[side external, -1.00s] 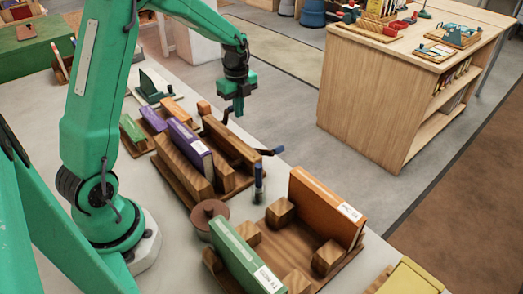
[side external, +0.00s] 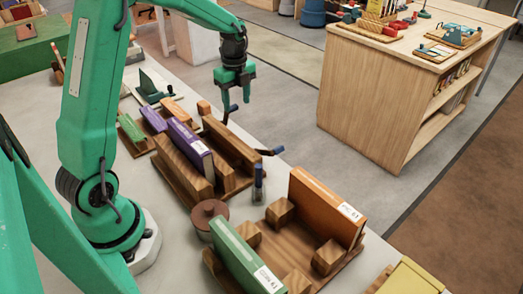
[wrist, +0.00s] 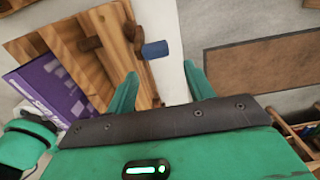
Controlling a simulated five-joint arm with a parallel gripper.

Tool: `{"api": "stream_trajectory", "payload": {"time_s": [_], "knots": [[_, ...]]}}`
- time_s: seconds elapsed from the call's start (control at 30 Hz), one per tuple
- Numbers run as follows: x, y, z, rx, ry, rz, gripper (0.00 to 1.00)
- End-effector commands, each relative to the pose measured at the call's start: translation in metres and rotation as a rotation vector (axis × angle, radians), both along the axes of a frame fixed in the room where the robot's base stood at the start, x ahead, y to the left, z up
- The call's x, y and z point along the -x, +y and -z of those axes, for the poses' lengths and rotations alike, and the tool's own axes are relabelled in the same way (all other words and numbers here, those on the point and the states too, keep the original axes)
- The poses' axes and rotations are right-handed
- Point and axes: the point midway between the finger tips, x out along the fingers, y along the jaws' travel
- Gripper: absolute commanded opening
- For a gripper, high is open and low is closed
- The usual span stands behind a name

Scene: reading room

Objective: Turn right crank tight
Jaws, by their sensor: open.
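A wooden press (side external: 178,160) lies on the table with a purple book (side external: 192,142) clamped upright between its boards. One crank (side external: 229,111) with a dark blue handle sticks out at its far end. Another crank (side external: 269,152) with a blue handle sticks out at its near end. My gripper (side external: 235,98) is open and empty, pointing down just above the far crank. In the wrist view a blue crank handle (wrist: 155,50) lies ahead of the gap between my fingers (wrist: 161,88), untouched as far as I can see. The purple book (wrist: 48,95) is at the left there.
A blue-handled upright tool (side external: 258,185) and a round brown lidded pot (side external: 208,214) stand near the press. A second wooden rack (side external: 290,245) holds green and orange books in front. The floor beyond the table edge is open, with a wooden cabinet (side external: 395,105) further off.

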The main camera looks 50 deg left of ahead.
Motion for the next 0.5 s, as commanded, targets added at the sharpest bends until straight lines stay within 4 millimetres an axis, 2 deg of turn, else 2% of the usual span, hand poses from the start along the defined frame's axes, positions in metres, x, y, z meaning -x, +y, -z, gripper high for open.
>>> {"api": "stream_trajectory", "payload": {"time_s": [0.23,0.5], "knots": [[-0.001,0.000,-0.033,-0.001,-0.003,0.001,0.53],[0.000,0.000,-0.046,0.000,-0.001,0.001,0.53]]}}
